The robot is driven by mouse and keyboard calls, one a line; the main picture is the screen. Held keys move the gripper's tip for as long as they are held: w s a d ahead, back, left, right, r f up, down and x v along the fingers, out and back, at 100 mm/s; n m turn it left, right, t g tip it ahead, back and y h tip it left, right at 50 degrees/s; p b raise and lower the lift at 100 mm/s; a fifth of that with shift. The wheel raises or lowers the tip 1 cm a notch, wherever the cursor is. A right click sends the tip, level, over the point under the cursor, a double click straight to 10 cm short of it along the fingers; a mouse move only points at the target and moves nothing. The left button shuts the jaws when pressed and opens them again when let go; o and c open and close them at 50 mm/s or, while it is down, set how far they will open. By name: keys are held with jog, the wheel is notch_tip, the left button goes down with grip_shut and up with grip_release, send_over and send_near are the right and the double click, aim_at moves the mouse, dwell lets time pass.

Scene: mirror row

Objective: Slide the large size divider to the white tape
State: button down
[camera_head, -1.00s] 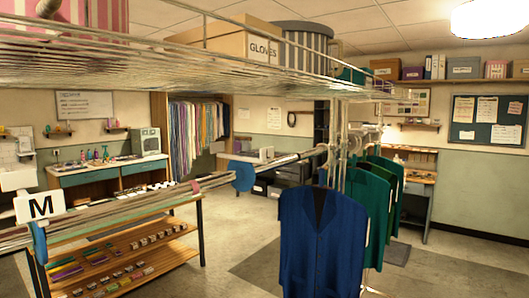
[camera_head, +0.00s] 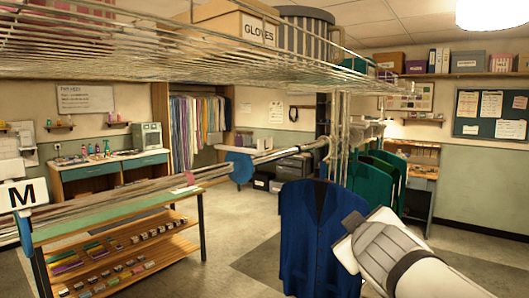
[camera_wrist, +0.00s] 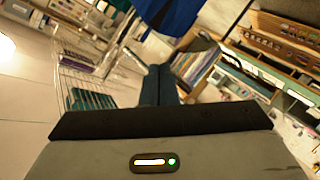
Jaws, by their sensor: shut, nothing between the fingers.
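A blue divider disc (camera_head: 240,168) sits on the rail (camera_head: 285,155), left of the blue jacket; no letter shows on it. I cannot make out a divider marked large or a white tape; a pink mark (camera_head: 190,179) shows on the rail. My gripper's dark fingers are together and empty in the wrist view (camera_wrist: 160,85). In the head view, my pale arm reaches in from the lower right, its end in front of the blue jacket's right side, apart from the discs.
A blue jacket (camera_head: 316,235) and green jackets (camera_head: 375,180) hang at the rail's right end. A wire shelf (camera_head: 130,65) with a GLOVES box (camera_head: 235,22) runs above. A wooden rack (camera_head: 120,262) stands below left. Open floor lies between.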

aim_at(262, 147)
jog(key=w+a+r+n+t+y, duration=0.2)
jog(key=a+r+n+t+y, duration=0.3)
jog(key=r+n, duration=0.45)
jog(key=s+a+r+n+g+y+b, duration=0.1)
jog(key=s+a+r+n+g+y, duration=0.15)
jog(key=a+n+y, duration=0.2)
jog(key=s+a+r+n+g+y, duration=0.1)
jog(key=a+r+n+g+y, duration=0.15)
jog(key=a+n+y, duration=0.2)
jog(key=shift+h, duration=0.5)
jog(key=x, duration=0.3)
jog(key=d+p+x, duration=0.1)
jog(key=x, duration=0.3)
jog(key=w+x, duration=0.1)
jog(key=x, duration=0.2)
jog(key=shift+w+f, duration=0.2)
jog(key=shift+w, duration=0.1)
jog(key=shift+w+d, duration=0.4)
jog(key=shift+w, duration=0.05)
jog(key=shift+w+p, duration=0.1)
jog(key=shift+p, duration=0.2)
